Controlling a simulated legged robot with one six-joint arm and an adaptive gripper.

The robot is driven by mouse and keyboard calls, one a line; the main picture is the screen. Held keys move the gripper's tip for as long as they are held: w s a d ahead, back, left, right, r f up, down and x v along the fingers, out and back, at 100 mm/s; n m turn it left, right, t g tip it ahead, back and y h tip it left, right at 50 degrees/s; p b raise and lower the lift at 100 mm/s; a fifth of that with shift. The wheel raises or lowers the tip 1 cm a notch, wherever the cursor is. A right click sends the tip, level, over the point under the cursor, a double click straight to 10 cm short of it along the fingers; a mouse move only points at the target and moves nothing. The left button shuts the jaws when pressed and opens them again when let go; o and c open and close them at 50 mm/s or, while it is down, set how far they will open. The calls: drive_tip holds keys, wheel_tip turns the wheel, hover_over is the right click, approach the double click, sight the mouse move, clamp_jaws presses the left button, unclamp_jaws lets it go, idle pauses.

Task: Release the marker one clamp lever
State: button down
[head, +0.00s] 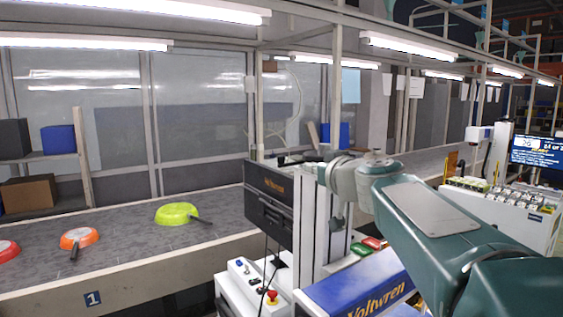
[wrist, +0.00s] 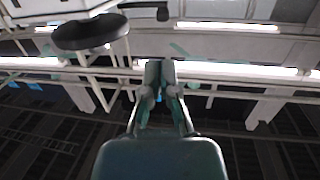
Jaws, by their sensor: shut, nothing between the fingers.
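I cannot make out a clamp lever for certain in either view. My gripper (wrist: 160,70) is in the middle of the wrist view, its two fingers together with nothing between them. A dark rounded disc-like part (wrist: 92,32) shows to the upper left of the fingers, apart from them in the picture; I cannot tell what it is.
Red (head: 8,250), orange (head: 80,238) and lime green (head: 177,213) pans lie on the conveyor. A white machine with a black Voltwren box (head: 268,200) stands in front of it. Its red button (head: 272,297) is low. A screen (head: 538,151) is at the right.

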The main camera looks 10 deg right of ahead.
sight(283, 160)
drive_tip(key=x, duration=1)
drive_tip(key=shift+w+a+f, duration=0.1)
drive_tip(key=shift+w+a, duration=0.1)
drive_tip(key=shift+a, duration=0.25)
drive_tip(key=shift+w, duration=0.75)
